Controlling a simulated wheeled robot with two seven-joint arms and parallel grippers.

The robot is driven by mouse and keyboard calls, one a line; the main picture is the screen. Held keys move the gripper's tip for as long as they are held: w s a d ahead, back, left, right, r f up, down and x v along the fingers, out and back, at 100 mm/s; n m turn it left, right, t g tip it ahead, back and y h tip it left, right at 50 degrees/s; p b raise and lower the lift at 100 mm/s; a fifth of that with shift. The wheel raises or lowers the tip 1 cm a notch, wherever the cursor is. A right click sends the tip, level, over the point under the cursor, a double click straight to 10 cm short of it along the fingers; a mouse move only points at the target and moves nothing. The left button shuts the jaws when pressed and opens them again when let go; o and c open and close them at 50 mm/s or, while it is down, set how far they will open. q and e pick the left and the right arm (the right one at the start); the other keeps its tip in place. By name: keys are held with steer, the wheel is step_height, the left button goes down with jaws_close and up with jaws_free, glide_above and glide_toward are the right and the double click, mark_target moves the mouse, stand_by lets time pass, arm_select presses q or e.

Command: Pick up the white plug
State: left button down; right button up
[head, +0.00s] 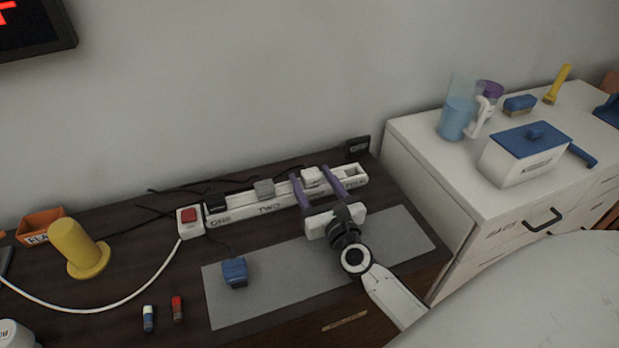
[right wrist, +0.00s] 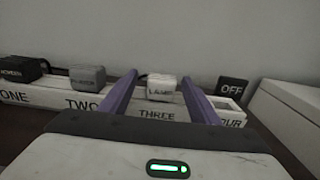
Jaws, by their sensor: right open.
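The white plug (head: 312,176) sits on the white power strip (head: 245,212), at the part marked THREE in the right wrist view. The plug also shows in the right wrist view (right wrist: 161,87), with dark lettering on its front. My right gripper (head: 313,177) is open, its two purple fingers reaching toward the strip. In the right wrist view (right wrist: 160,85) the plug appears between the fingers, with space on both sides. I cannot tell how far the fingertips are from it. My left gripper is in neither view.
A grey plug (head: 264,189) and a black plug (head: 216,201) are on the strip, left of the white one. A dark OFF sign (head: 357,146) stands at the strip's right end. A blue block (head: 235,272) sits on the grey mat (head: 290,290). A white cabinet (head: 420,170) is at right.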

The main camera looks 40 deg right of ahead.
mark_target(309, 172)
steer(key=x, duration=0.5)
steer(key=shift+w+d+f, duration=0.15)
steer(key=shift+f, duration=0.05)
steer(key=c, duration=1.1)
